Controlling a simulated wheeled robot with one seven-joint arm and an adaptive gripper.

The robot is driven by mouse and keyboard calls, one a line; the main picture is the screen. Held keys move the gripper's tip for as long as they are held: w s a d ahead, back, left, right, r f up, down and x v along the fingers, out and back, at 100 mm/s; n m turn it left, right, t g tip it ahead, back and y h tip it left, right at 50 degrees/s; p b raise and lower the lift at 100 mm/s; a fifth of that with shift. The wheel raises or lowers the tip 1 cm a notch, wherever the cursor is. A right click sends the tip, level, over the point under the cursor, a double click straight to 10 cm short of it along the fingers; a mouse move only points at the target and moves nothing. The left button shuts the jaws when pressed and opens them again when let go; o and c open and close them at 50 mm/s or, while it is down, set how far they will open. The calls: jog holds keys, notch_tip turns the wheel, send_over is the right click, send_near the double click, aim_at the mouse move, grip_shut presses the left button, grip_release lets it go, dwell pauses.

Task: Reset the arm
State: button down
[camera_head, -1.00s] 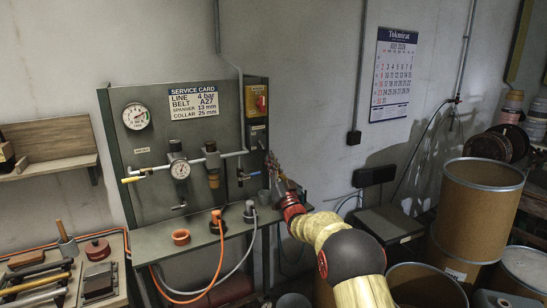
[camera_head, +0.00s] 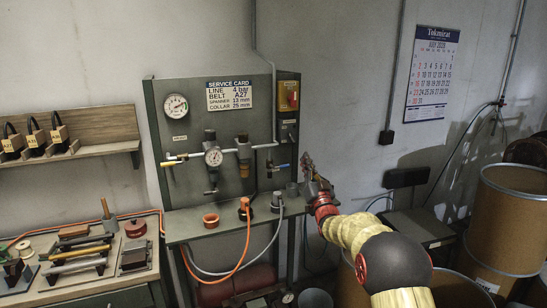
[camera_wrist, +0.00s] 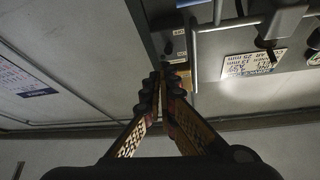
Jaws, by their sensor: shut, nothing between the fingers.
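My gripper (camera_head: 309,164) is at the end of my yellow and black arm, in front of the right edge of the dark green service panel (camera_head: 190,131). In the wrist view, its two fingers (camera_wrist: 164,82) come together at the tips with nothing between them. Behind the fingertips, the wrist view shows the panel's edge and pipes seen upside down. The service card (camera_head: 229,95) on the panel also shows upside down in the wrist view (camera_wrist: 255,62).
A bench (camera_head: 185,230) below the panel carries an orange collar (camera_head: 211,220) and fittings with an orange hose and a grey hose. A shelf (camera_head: 90,151) and a tool table stand left. Large drums (camera_head: 505,220) stand right.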

jog(key=s+r+g+h+p, duration=0.1)
jog(key=s+r+g+h, duration=0.2)
jog(key=s+r, duration=0.3)
jog(key=s+d+g+h+p, duration=0.15)
jog(key=s+g, duration=0.35)
jog(key=s, duration=0.8)
jog(key=s+f+g+p, duration=0.2)
jog(key=s+f+g, duration=0.3)
jog(key=s, duration=1.7)
jog(key=s+a+f+g+p, duration=0.1)
jog(key=s+f+g, duration=0.3)
jog(key=s, duration=1.9)
notch_tip(320, 180, down, 5)
jog(key=shift+a+r+n+g+p, duration=0.1)
jog(key=shift+a+n+g+p, duration=0.1)
jog(key=shift+n+g+p, duration=0.15)
jog(key=shift+r, duration=0.1)
